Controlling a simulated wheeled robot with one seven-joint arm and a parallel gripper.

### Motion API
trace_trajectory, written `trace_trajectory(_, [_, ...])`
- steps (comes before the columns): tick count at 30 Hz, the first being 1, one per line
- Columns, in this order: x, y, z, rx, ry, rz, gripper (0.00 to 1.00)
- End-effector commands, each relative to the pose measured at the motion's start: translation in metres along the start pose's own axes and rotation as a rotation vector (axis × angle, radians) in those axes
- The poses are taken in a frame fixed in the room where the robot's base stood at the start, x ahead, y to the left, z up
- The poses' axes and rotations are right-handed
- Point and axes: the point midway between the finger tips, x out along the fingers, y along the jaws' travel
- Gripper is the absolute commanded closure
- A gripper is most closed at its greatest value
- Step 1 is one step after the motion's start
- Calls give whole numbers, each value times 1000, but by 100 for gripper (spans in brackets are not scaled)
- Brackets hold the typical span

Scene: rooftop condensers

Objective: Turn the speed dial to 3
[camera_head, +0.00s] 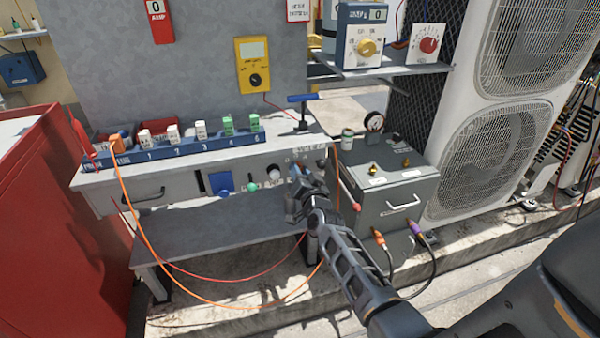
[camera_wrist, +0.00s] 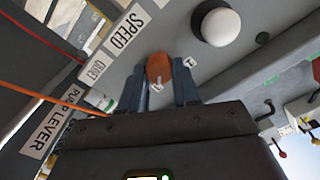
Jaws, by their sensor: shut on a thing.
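In the wrist view the orange-brown speed dial (camera_wrist: 159,66) sits on the grey panel beside a "SPEED" label (camera_wrist: 127,31) and a smaller tag that seems to read "QUIET" (camera_wrist: 95,72). My gripper (camera_wrist: 160,78) has its two blue-grey fingers on either side of the dial, shut on it. Small white marks show around the dial, but I cannot read its setting. In the head view my gripper (camera_head: 300,190) is at the right end of the bench front and hides the dial.
A white round knob (camera_wrist: 221,26) sits close beside the dial. A "PUMP LEVER" label (camera_wrist: 62,122) and an orange cable (camera_wrist: 50,93) are near. A grey box (camera_head: 390,195) with a handle stands right of my gripper. A blue rack (camera_head: 190,147) is on the bench top.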

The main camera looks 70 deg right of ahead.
Motion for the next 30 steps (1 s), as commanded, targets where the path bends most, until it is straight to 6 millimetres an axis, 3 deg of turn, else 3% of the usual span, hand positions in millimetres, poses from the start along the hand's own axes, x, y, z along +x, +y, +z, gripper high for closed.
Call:
trace_trajectory(4, [0,0,0,2,-1,1,99])
trace_trajectory(5, [0,0,0,2,-1,1,68])
trace_trajectory(12, [0,0,0,1,-1,1,45])
trace_trajectory(22, [-5,0,0,0,-1,0,43])
trace_trajectory(30, [-45,0,0,0,-2,1,43])
